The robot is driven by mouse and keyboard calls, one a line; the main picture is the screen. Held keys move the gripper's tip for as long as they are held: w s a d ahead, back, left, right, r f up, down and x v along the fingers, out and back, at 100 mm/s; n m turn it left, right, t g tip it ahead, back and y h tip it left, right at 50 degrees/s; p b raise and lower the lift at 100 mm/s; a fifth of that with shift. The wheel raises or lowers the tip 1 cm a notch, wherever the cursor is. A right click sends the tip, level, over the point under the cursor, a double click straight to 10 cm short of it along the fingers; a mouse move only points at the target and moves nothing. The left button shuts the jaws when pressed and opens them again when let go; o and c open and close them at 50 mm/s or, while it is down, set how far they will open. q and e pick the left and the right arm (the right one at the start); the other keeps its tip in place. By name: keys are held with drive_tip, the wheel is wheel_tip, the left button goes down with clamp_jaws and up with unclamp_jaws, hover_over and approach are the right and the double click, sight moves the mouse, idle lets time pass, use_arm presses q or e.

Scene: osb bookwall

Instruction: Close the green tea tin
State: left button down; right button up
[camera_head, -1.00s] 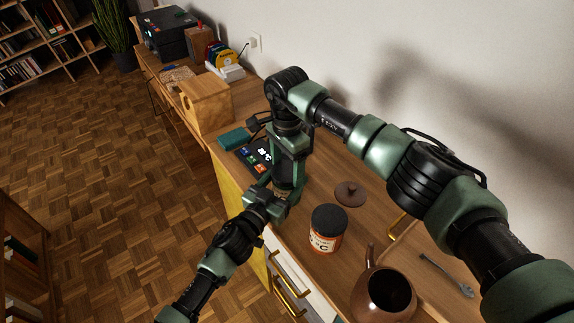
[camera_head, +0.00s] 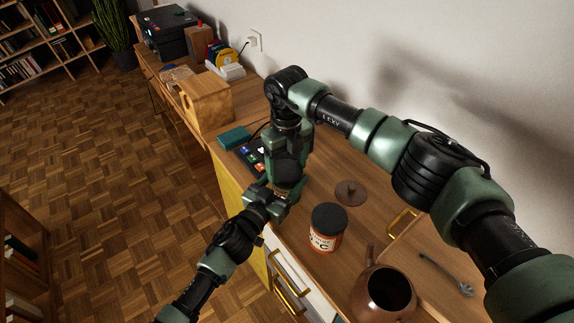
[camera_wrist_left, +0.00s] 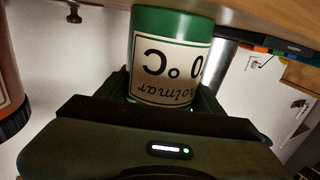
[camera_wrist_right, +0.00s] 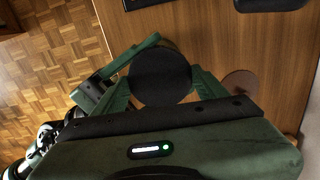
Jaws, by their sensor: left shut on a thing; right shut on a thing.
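The green tea tin (camera_wrist_left: 172,25), with a cream label, fills the middle of the left wrist view, which shows it inverted. My left gripper (camera_head: 275,200) is shut on its side. In the right wrist view a dark round lid (camera_wrist_right: 160,78) sits between the fingers of my right gripper (camera_wrist_right: 160,85), which is shut on it from above. The lid covers the tin's top in that view; I cannot tell whether it is fully seated. In the head view my arms hide most of the tin, and my right gripper points down over it.
An orange tin with a black lid (camera_head: 327,232) stands nearby on the wooden counter. A brown round lid (camera_head: 350,192), a brown teapot (camera_head: 383,290) and a spoon (camera_head: 446,275) lie to the right. A dark panel (camera_head: 255,155) and teal box (camera_head: 234,137) are behind.

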drive_tip(key=m, duration=0.6)
drive_tip(key=shift+m, duration=0.4)
drive_tip(key=o, duration=1.6)
drive_tip(key=shift+c, duration=0.2)
drive_tip(key=shift+r, duration=2.25)
drive_tip(key=shift+c, duration=0.4)
drive_tip(key=n, duration=0.1)
drive_tip(key=r+n, duration=0.1)
drive_tip(key=n, duration=0.3)
drive_tip(key=shift+r, duration=0.25)
wheel_tip(320, 180, up, 2)
drive_tip(key=n, duration=0.7)
drive_tip(key=shift+f, duration=0.1)
